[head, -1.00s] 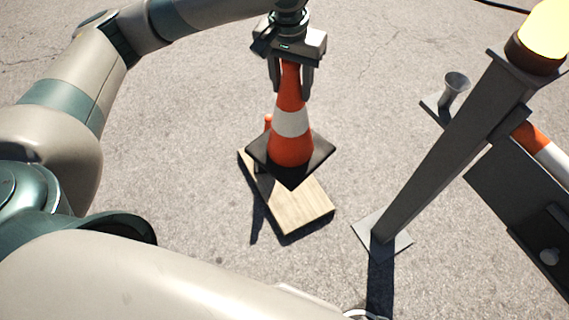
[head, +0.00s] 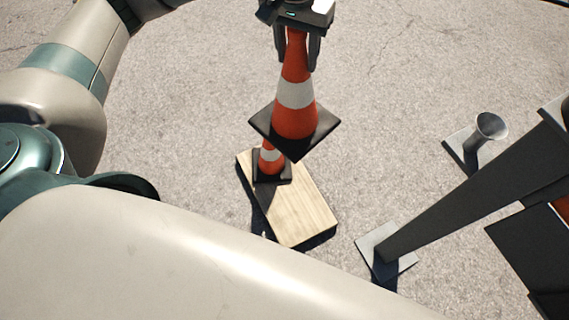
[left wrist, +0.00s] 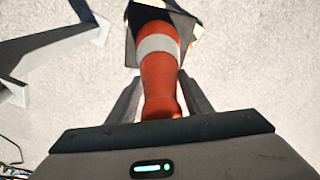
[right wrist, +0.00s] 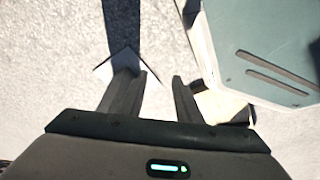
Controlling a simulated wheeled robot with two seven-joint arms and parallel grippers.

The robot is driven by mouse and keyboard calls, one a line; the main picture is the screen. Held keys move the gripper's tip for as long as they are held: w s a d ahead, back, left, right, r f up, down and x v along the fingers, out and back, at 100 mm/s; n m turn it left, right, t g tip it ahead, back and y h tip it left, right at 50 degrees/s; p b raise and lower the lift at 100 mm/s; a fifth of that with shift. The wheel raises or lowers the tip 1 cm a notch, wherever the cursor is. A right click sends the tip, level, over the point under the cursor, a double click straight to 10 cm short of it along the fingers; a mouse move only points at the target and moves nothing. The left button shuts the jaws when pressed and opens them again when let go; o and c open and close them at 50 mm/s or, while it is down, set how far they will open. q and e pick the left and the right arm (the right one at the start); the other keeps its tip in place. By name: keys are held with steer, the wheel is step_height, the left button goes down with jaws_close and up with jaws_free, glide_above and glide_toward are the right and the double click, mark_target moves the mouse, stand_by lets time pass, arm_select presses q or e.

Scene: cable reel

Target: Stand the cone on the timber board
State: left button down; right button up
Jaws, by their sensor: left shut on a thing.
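A large orange cone (head: 295,120) with a white band and black square base hangs upright in the head view. My left gripper (head: 297,62) is shut on its upper part. The cone also fills the middle of the left wrist view (left wrist: 160,75). The timber board (head: 304,212) lies on the ground below and nearer. A smaller orange and white cone (head: 270,160) stands on the board's far left end, partly hidden by the held cone's base. My right gripper (right wrist: 152,95) is open and empty in its wrist view; a corner of the board (right wrist: 215,105) shows beside it.
A dark grey post (head: 470,195) on a pale foot plate (head: 385,250) slants up at the right. A metal funnel-topped stand (head: 488,128) is behind it, with a dark panel (head: 530,255) at far right. The board's near part is bare.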

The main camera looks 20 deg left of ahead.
steer(key=shift+s, duration=0.3)
